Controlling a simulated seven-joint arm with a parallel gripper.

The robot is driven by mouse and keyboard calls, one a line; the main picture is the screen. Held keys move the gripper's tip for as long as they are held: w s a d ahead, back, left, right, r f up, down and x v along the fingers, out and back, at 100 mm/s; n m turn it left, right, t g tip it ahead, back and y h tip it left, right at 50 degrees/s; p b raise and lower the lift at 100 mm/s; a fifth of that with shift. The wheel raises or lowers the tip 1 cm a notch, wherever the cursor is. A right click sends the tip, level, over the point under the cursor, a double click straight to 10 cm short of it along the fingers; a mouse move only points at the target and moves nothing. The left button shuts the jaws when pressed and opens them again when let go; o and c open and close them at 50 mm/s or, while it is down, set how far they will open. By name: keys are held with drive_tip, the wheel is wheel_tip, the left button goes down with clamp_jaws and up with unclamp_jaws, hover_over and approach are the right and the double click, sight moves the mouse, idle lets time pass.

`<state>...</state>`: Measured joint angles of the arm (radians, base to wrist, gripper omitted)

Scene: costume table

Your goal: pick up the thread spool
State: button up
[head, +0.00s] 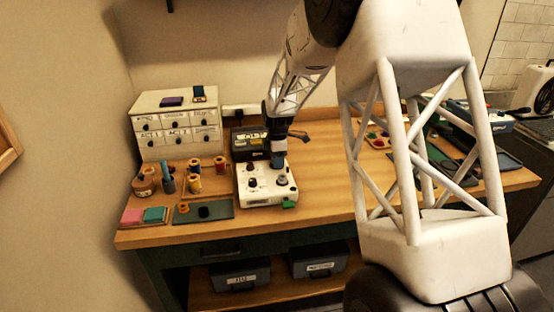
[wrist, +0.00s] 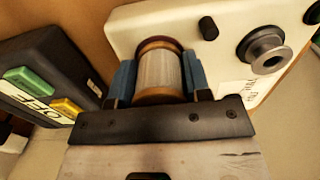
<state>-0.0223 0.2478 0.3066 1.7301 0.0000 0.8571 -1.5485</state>
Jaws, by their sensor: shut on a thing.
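A thread spool (wrist: 160,76) with pale grey thread and brown wooden ends sits between the two blue fingers of my gripper (wrist: 159,68) in the wrist view. My gripper is shut on it, one finger on each side. In the head view my gripper (head: 278,160) is over the back right part of a white device (head: 266,195) on the table. The held spool cannot be made out there. Whether it touches the device is not clear.
Other spools (head: 194,184) stand left of the device, with a green mat (head: 222,213) in front of them. A dark box (head: 248,143) is behind the device; a dark box with green and yellow buttons (wrist: 55,75) is left in the wrist view. Labelled drawers (head: 177,125) stand back left.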

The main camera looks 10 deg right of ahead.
drive_tip(key=shift+r, duration=0.1)
drive_tip(key=shift+r, duration=0.75)
wheel_tip(320, 180, up, 2)
drive_tip(key=s, duration=0.5)
drive_tip(key=s+r, duration=0.1)
drive_tip(key=s, duration=1)
drive_tip(key=shift+d+r, duration=0.2)
drive_tip(key=shift+w+a, duration=0.1)
drive_tip(key=shift+a, duration=0.05)
drive_tip(key=w+a, duration=0.2)
drive_tip(key=a, duration=0.1)
drive_tip(key=w+a, duration=0.2)
drive_tip(key=a, duration=0.1)
drive_tip(key=w+a, duration=0.3)
drive_tip(key=shift+w+a+r, duration=0.1)
drive_tip(key=shift+a+r, duration=0.05)
drive_tip(key=shift+a, duration=0.05)
drive_tip(key=w+a, duration=0.5)
drive_tip(key=a, duration=0.6)
drive_tip(key=shift+w+a, duration=0.35)
drive_tip(key=shift+w, duration=0.05)
